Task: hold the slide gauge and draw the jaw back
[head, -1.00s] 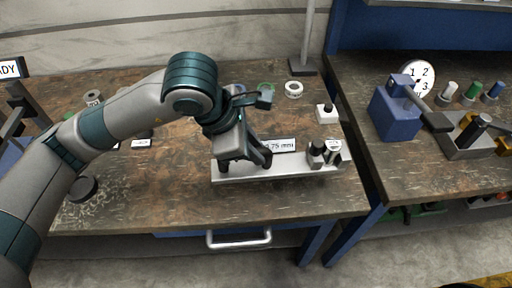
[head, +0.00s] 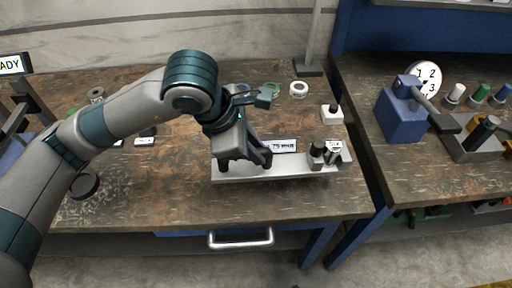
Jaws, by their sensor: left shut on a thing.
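The slide gauge (head: 290,169) is a long silver bar lying on the brown bench, with a label reading 75 mm behind its middle. A dark-topped metal block, which looks like the jaw (head: 317,155), stands near its right end, beside a small marked plate. My left gripper (head: 245,164) is over the left part of the gauge, pointing down, shut on the gauge. The fingers and wrist hide part of that end, so the exact contact is unclear. The jaw stands to the right of the gripper, apart from it. My right gripper is not in view.
A white ring (head: 299,89) lies farther back. A blue device with a dial (head: 403,110) is on the right-hand bench. The bench front left of the gauge is mostly clear.

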